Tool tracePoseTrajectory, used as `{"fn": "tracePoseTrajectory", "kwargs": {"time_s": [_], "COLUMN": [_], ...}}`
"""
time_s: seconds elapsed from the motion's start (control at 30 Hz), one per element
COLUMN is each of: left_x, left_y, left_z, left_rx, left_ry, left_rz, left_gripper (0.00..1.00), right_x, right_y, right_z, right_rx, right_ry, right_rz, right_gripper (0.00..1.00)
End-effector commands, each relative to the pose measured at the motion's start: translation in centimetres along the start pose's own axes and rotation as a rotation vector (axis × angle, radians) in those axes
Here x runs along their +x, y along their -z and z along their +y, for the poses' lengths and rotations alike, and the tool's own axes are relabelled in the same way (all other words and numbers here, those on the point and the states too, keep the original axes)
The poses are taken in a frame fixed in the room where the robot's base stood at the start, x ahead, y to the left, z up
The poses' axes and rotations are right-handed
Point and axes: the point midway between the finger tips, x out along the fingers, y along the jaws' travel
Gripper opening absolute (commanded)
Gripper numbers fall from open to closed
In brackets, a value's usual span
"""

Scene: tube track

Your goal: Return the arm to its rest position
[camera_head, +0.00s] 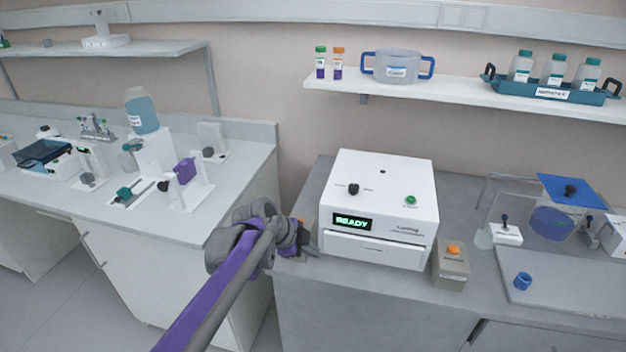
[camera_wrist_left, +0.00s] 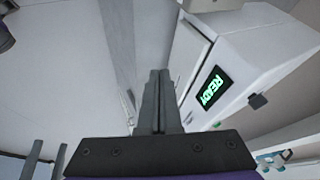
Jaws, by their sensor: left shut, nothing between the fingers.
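My left arm (camera_head: 222,280) reaches in from the bottom of the head view. My left gripper (camera_head: 312,250) is at the front left corner of a white machine (camera_head: 385,200) with a green READY display. In the left wrist view the two fingers of the gripper (camera_wrist_left: 158,75) lie together, with nothing between them. The machine (camera_wrist_left: 245,60) stands just right of the fingers there. Whether the fingers touch it I cannot tell. My right gripper is in neither view.
A shelf (camera_head: 430,95) hangs above the machine. The left bench (camera_head: 110,222) carries several lab devices. A floor gap lies between the benches.

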Motion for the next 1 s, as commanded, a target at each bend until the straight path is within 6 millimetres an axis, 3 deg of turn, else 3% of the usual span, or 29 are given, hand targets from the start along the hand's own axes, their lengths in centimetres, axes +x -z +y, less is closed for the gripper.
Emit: {"fn": "tracePoseTrajectory", "kwargs": {"time_s": [0.17, 0.27, 0.4, 0.6, 0.8, 1.0], "left_x": [-1.5, -4.0, -7.9, -11.9, -13.7, -14.0], "left_y": [-0.6, -1.7, -3.9, -7.1, -10.1, -11.7], "left_z": [1.4, 3.9, 9.4, 18.3, 26.4, 30.4], "left_rx": [-0.087, -0.243, -0.545, -0.987, -1.358, -1.545], "left_ry": [0.005, 0.018, 0.066, 0.190, 0.343, 0.438], "left_rz": [-0.028, -0.079, -0.171, -0.282, -0.345, -0.360], "left_gripper": [0.00, 0.00, 0.00, 0.00, 0.00, 0.00], "right_x": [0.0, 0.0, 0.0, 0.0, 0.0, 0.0], "right_y": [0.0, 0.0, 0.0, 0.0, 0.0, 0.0], "right_z": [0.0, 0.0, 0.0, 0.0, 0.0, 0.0], "right_rx": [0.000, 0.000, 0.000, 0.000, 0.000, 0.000], "right_ry": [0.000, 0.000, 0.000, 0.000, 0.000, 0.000], "right_rz": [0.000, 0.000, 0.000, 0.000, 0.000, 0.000], "right_gripper": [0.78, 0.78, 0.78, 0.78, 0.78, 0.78]}}
